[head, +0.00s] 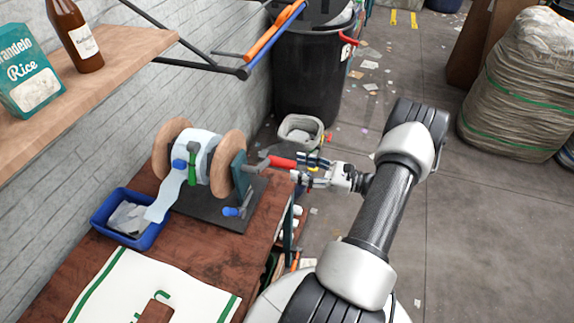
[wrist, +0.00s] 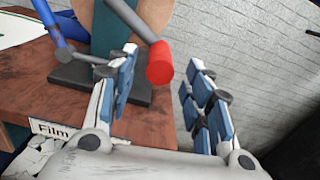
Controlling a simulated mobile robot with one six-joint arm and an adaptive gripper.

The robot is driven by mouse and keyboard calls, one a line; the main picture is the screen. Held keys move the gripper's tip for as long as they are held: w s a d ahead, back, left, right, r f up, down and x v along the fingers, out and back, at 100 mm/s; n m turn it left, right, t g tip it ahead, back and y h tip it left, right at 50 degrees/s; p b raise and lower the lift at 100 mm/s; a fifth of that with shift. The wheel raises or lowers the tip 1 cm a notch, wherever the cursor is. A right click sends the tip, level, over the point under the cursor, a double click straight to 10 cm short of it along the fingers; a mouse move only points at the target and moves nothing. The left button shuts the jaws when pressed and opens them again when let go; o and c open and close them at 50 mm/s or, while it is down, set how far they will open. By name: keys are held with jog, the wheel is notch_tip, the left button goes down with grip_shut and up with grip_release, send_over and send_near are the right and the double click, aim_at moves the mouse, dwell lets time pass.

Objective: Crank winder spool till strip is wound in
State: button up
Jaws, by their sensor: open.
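The winder spool (head: 203,143) has two round wooden flanges and stands on a dark base plate on the bench. Pale blue strip is wrapped on it, and a loose tail of strip (head: 170,195) hangs from its left down to the blue tray. The crank's red handle (head: 282,162) sticks out at the spool's right; it also shows in the wrist view (wrist: 160,63). My gripper (head: 306,169) is open at the handle's outer end. In the wrist view the handle's end appears between the two fingertips, with gaps on both sides. A blue-handled lever (head: 231,211) sits on the base.
A blue tray (head: 103,224) with pale scraps stands left of the spool. A shelf (head: 110,62) with a bottle and rice bag overhangs the left. A black bin (head: 310,85) stands behind. A "Film" label (wrist: 50,130) sits below the bench edge.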

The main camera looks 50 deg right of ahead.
aim_at(287, 164)
jog(key=x, duration=0.5)
jog(key=shift+w, duration=0.1)
jog(key=shift+c, duration=0.6)
grip_shut()
